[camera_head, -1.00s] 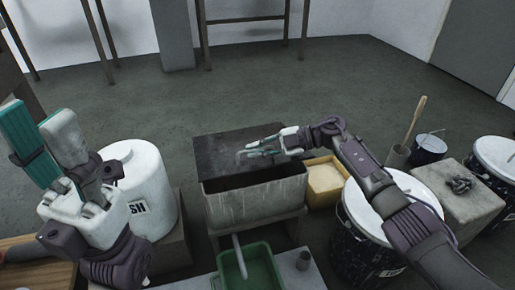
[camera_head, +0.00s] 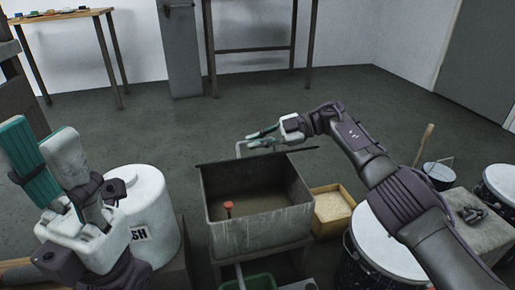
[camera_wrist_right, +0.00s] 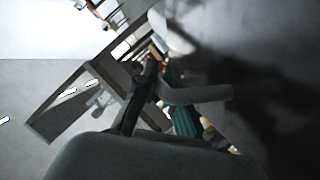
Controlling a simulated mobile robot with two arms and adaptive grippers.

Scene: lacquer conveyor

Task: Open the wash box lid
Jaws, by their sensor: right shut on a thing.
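The grey wash box (camera_head: 262,228) stands open at the middle of the head view, with a small red-topped item (camera_head: 228,208) inside. Its lid (camera_head: 300,152) shows as a thin dark edge along the box's far side, tilted up and seen nearly edge-on. My right gripper (camera_head: 262,138) is behind that edge, shut on the lid's bar handle (camera_head: 240,148). In the right wrist view the handle (camera_wrist_right: 205,94) runs between the fingers, beside the dark lid surface (camera_wrist_right: 265,60). My left gripper (camera_head: 38,138) is open and empty at the left, fingers pointing up.
A white drum (camera_head: 150,205) stands left of the box. A yellow tray (camera_head: 345,192) and a white-lidded drum (camera_head: 390,245) stand to its right. A green tub (camera_head: 258,283) is in front.

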